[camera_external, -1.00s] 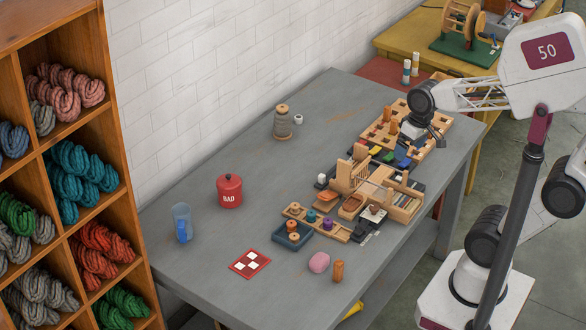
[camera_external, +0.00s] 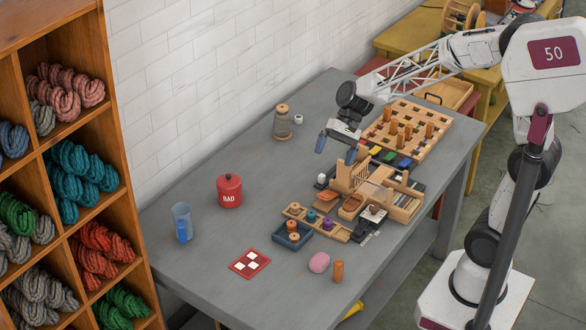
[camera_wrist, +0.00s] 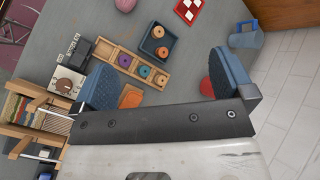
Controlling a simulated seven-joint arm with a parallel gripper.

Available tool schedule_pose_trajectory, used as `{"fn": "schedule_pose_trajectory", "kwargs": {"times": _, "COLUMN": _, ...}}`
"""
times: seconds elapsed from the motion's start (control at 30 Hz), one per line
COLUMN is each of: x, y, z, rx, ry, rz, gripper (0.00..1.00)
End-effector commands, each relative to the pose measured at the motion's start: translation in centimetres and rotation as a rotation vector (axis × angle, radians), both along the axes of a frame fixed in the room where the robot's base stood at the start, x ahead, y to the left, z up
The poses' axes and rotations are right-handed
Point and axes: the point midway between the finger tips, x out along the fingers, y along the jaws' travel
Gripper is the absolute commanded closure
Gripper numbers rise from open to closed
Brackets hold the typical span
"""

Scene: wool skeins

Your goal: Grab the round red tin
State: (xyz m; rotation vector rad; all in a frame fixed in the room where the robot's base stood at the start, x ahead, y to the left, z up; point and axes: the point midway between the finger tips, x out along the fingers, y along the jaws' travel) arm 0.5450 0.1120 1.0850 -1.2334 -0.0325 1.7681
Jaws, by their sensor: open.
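In the wrist view a small part of the red tin (camera_wrist: 206,87) shows beside the right finger, which hides the rest. My gripper (camera_external: 336,148) is above the table, to the right of the tin and apart from it. Its two blue fingertips are spread wide with nothing between them; they also show in the wrist view (camera_wrist: 168,78).
A clear cup with blue (camera_external: 182,223) stands left of the tin, and a red patterned card (camera_external: 249,263) lies in front. Wooden trays and racks (camera_external: 350,175) crowd the right side. The table around the tin is clear.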

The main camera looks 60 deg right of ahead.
Motion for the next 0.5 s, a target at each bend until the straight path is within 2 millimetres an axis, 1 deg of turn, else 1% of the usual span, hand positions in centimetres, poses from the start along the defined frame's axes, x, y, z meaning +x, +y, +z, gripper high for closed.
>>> {"fn": "schedule_pose_trajectory", "kwargs": {"times": 0.03, "x": 1.2, "y": 0.4, "z": -0.6, "rx": 0.032, "ry": 0.027, "rz": -0.025, "gripper": 0.0}}
{"fn": "schedule_pose_trajectory", "kwargs": {"times": 0.27, "x": 6.5, "y": 1.8, "z": -2.9, "rx": 0.18, "ry": 0.131, "rz": -0.146, "gripper": 0.0}}
{"fn": "schedule_pose_trajectory", "kwargs": {"times": 0.5, "x": 12.0, "y": 2.9, "z": -5.9, "rx": 0.332, "ry": 0.238, "rz": -0.276, "gripper": 0.0}}
